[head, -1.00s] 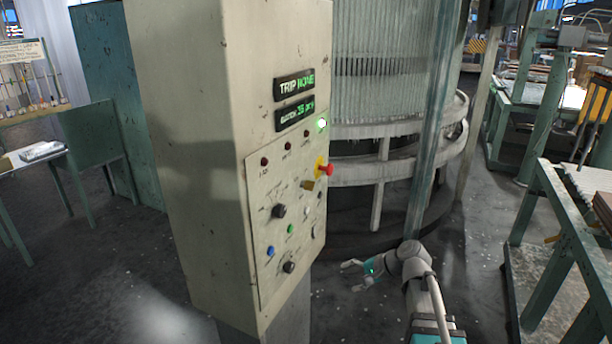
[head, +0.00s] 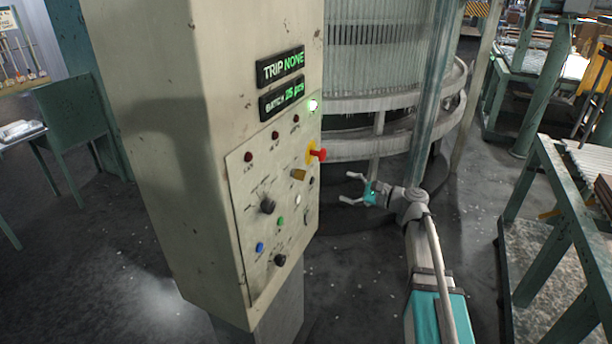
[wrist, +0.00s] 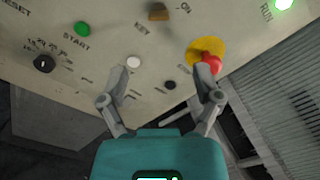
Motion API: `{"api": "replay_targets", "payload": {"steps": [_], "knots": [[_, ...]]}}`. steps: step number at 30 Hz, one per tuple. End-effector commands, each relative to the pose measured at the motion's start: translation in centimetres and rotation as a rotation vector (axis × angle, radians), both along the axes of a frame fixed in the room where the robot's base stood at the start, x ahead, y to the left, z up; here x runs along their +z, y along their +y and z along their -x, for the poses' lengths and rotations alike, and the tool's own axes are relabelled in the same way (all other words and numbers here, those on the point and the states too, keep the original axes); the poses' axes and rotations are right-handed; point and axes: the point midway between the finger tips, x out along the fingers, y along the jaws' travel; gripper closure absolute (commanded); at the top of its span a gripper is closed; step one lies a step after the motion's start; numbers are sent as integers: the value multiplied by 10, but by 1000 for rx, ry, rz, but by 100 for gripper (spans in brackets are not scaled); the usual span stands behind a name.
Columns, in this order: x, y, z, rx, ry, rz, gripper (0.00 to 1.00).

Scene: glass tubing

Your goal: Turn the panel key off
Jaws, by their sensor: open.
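The panel key (head: 298,174) is a small brass-coloured block on the control panel face (head: 235,215), left of the red emergency button (head: 319,154) on its yellow plate. In the wrist view the key (wrist: 158,13) shows at the top edge, with "KEY" and "ON" lettered beside it; its exact turn is hard to read. My gripper (head: 347,187) is open and empty, to the right of the panel and apart from it. In the wrist view its fingers (wrist: 162,82) point toward the panel, below the key, with the red button (wrist: 210,64) near the right fingertip.
Around the key are a black knob (head: 267,206), a green button (head: 281,220), a white button (head: 297,200) and a lit green lamp (head: 313,105). The display (head: 280,67) reads "TRIP NONE". A round machine (head: 390,145) stands behind my gripper. A green-legged table (head: 570,230) is at right.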

Motion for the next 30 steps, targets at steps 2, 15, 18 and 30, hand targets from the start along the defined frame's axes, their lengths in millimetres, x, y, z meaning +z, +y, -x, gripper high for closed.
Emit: {"api": "replay_targets", "payload": {"steps": [2, 15, 18, 30], "knots": [[0, 4, 1, 6, -1, 1, 17], [0, 34, -6, 21, -1, 2, 17], [0, 46, -10, 23, -1, 2, 17], [0, 102, -31, 23, -1, 3, 17]]}}
